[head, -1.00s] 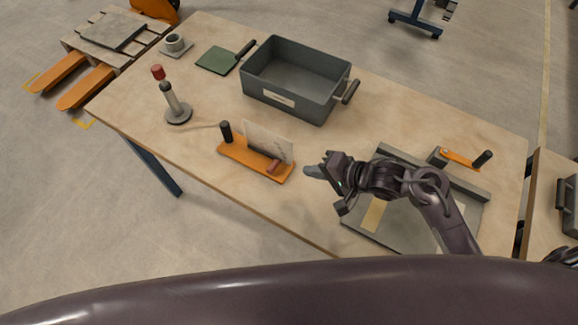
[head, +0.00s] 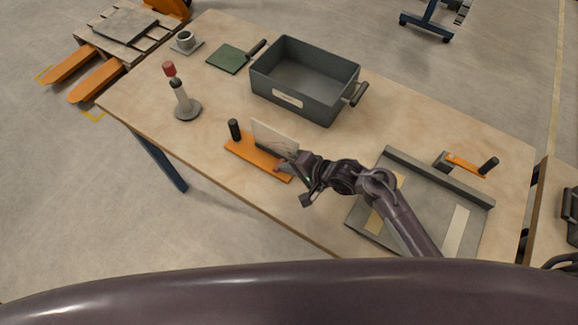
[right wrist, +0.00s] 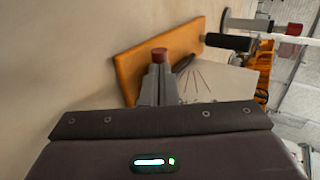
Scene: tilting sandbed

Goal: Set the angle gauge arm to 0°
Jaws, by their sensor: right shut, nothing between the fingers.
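The angle gauge has an orange base (head: 245,156) with an upright white plate (head: 275,138) and a black handle (head: 234,130). In the right wrist view, thin red lines fan across the plate (right wrist: 212,84). A red-topped peg (right wrist: 159,54) stands by the plate, just beyond my fingertips. A dark piece (right wrist: 183,64) lies against the plate; I cannot tell whether it is the gauge arm or read its angle. My right gripper (head: 286,165) is shut and empty at the gauge's right end, and its fingers (right wrist: 158,82) hide part of the plate. I cannot tell whether they touch the peg. My left gripper is not in view.
A grey sandbed tray (head: 425,195) with an orange lever (head: 463,164) lies to the right. A grey bin (head: 320,110) stands behind the gauge. A red-topped post (head: 181,97) stands to the left. The wood between post and bin is clear.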

